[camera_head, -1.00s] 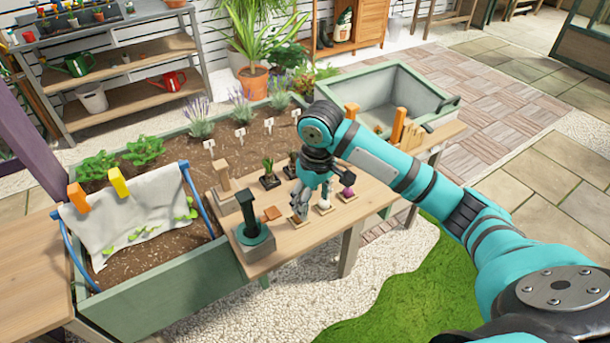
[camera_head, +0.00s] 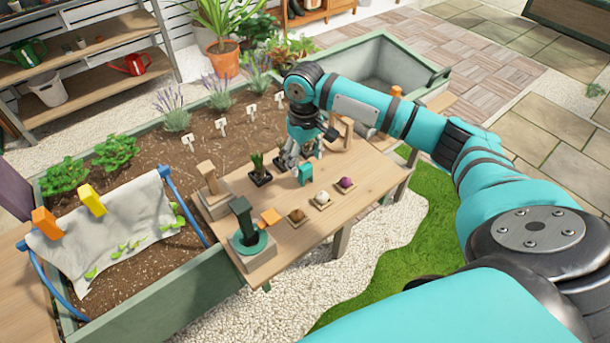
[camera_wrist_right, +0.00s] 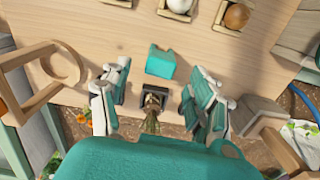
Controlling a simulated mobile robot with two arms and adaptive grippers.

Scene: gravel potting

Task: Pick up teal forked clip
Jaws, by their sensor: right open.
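The teal forked clip (camera_head: 305,174) stands on the wooden table, behind the row of small trays. In the right wrist view the clip (camera_wrist_right: 160,64) lies just beyond the open fingers, roughly midway between them sideways. My right gripper (camera_head: 303,155) hangs low over the table just behind the clip. It is open, with its fingers (camera_wrist_right: 160,92) apart and nothing held. A small potted plant (camera_wrist_right: 153,100) shows between the fingers. My left gripper is not in view.
Small trays with a brown ball (camera_head: 297,215), a pale ball (camera_head: 322,198) and a purple ball (camera_head: 346,183) line the front. A dark green post tool (camera_head: 244,218) and an orange piece (camera_head: 269,217) stand at left. A wooden frame (camera_head: 342,130) is behind right.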

